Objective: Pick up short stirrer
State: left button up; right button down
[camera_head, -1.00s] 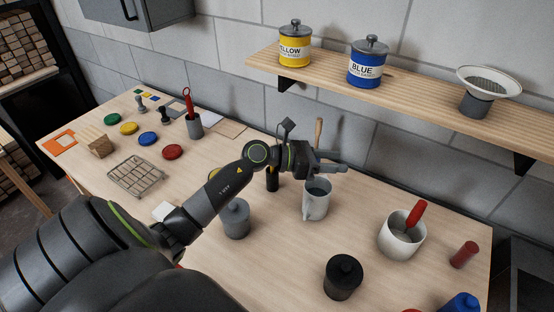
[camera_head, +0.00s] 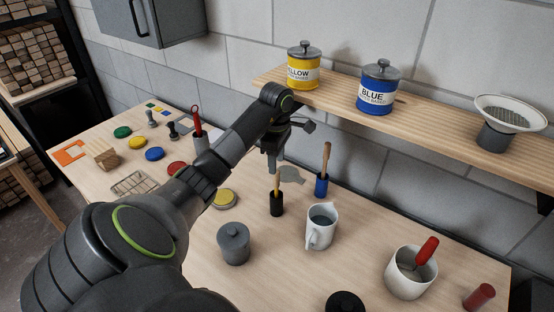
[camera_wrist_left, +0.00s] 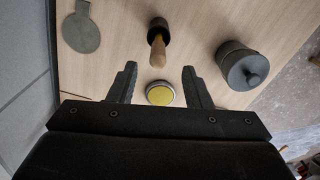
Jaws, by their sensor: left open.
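A short stirrer with a wooden handle (camera_head: 277,183) stands upright, its lower part black or in a black holder (camera_head: 276,204); I cannot tell which. In the left wrist view its handle (camera_wrist_left: 157,48) points toward the camera, ahead of the fingertips and between their lines. A longer wooden-handled piece (camera_head: 325,159) stands in a blue base (camera_head: 321,185) to its right. My left gripper (camera_head: 271,164) is open and empty, pointing down just above and left of the short handle. Its open fingers also show in the left wrist view (camera_wrist_left: 159,76). My right gripper is not in view.
A grey lidded pot (camera_head: 233,243), a yellow-topped tin (camera_head: 225,198) and a white jug (camera_head: 320,228) stand close by. A white mug (camera_head: 407,273) with a red-handled tool is at right. The wooden shelf (camera_head: 430,130) overhangs the table's back edge, near my left wrist.

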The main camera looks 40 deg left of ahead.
aim_at(276, 186)
pick_arm(q)
jog(key=shift+w+a+f+b, duration=0.1)
jog(key=shift+f+b, duration=2.4)
jog(key=shift+f, duration=0.75)
jog(key=shift+r, duration=0.1)
grip_shut()
jog(key=shift+r, duration=0.15)
